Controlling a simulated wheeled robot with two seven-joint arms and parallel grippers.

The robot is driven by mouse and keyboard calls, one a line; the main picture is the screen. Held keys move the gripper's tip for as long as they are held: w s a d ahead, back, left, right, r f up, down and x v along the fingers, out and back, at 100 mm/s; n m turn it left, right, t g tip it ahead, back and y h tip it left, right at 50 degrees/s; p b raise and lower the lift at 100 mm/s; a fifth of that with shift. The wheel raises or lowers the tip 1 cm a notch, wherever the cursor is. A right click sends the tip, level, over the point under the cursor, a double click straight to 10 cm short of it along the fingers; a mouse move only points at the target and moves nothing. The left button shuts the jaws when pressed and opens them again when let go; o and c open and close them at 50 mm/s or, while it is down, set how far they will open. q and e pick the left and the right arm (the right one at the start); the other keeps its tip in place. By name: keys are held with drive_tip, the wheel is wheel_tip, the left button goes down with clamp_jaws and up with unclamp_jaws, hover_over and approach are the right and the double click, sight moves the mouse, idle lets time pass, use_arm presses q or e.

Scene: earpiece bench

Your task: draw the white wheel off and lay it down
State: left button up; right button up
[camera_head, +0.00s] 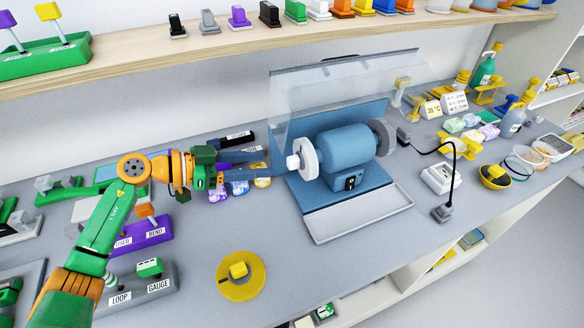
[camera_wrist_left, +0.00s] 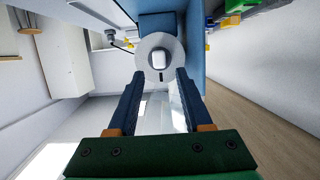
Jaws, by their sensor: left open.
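The white wheel (camera_head: 309,160) is on the left end of the blue bench grinder (camera_head: 348,150), with a pale hub sticking out toward my gripper. In the left wrist view the white wheel (camera_wrist_left: 146,46) is seen face-on with its white hub in the middle. My left gripper (camera_head: 268,165) is open and points right at the hub, a little short of it. In the wrist view its two dark fingers (camera_wrist_left: 160,76) are spread below the hub, with nothing between them. My right gripper is not in view.
A grey wheel (camera_head: 384,136) is on the grinder's right end. A clear shield (camera_head: 335,85) stands behind it, and a pale tray (camera_head: 358,214) lies in front. A yellow round stand (camera_head: 240,288) is at the front of the bench, with bare grey surface around it.

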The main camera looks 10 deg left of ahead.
sight(287, 164)
use_arm(q)
drive_tip(key=b+x, duration=0.1)
drive_tip(key=x, duration=0.2)
drive_tip(key=shift+w+d+f, duration=0.1)
drive_tip(key=shift+d+f, duration=0.1)
drive_tip(key=shift+d, duration=0.05)
drive_tip(key=shift+w+d+p, duration=0.6)
drive_tip(key=shift+d+p, duration=0.25)
drive_tip(key=shift+p, duration=0.2)
drive_tip(key=shift+w+d+f, duration=0.15)
drive_tip(key=shift+d+f, duration=0.05)
drive_tip(key=shift+d, duration=0.05)
clamp_jaws()
drive_tip(key=shift+a+f, duration=0.1)
drive_tip(key=shift+a, duration=0.05)
